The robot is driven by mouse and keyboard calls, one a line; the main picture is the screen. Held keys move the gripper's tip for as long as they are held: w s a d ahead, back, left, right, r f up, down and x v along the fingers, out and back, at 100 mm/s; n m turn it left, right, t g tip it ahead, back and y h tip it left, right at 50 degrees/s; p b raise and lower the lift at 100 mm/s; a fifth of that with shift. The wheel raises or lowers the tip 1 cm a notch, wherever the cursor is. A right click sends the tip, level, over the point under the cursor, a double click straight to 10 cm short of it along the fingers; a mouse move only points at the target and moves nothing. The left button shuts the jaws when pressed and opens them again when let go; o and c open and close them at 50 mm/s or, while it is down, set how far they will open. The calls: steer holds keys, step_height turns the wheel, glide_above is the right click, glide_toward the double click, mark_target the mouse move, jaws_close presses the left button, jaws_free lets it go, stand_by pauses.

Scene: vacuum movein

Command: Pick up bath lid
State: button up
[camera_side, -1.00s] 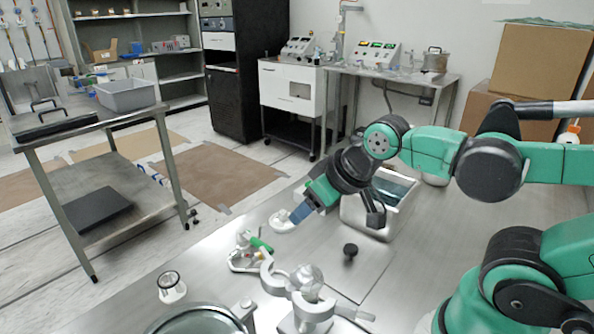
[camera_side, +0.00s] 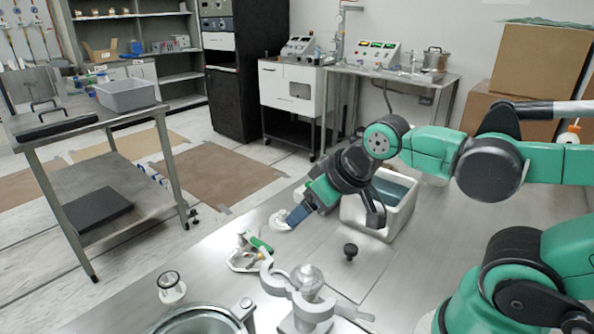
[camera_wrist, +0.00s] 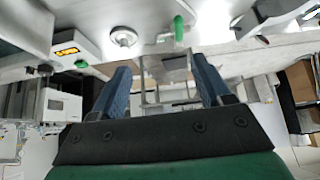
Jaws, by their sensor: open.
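The bath (camera_side: 408,212) is a white open-topped tub on the steel bench, behind my gripper in the side view. A thin flat plate with a black knob (camera_side: 350,251) lies on the bench in front of the bath; it looks like the bath lid (camera_side: 362,277). My gripper (camera_side: 297,217) hangs to the left of the bath, above the bench and left of the knob. In the wrist view its two blue fingers (camera_wrist: 163,82) stand apart with nothing held between them. I cannot make out the lid in the wrist view.
A green-handled valve (camera_side: 260,245) and a small white-based gauge (camera_side: 171,288) are to the left. A large round vessel (camera_side: 198,322) sits at the front edge. The bench right of the lid is clear.

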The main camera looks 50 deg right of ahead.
mark_target(351, 247)
steer(key=s+d+f+m+g, duration=0.1)
steer(key=d+f+m+g, duration=0.3)
steer(key=d+m, duration=0.1)
steer(key=s+d+f+m+g, duration=0.1)
steer(key=d+m+g, duration=0.1)
steer(key=d+m, duration=0.1)
steer(key=shift+s+f+g, duration=0.3)
steer(key=shift+f, duration=0.1)
steer(key=shift+s+d+f+m+g, duration=0.3)
steer(key=shift+f+m, duration=0.1)
steer(key=shift+m, duration=0.1)
steer(key=shift+a+f, duration=0.1)
steer(key=shift+f, duration=2.6)
jaws_close()
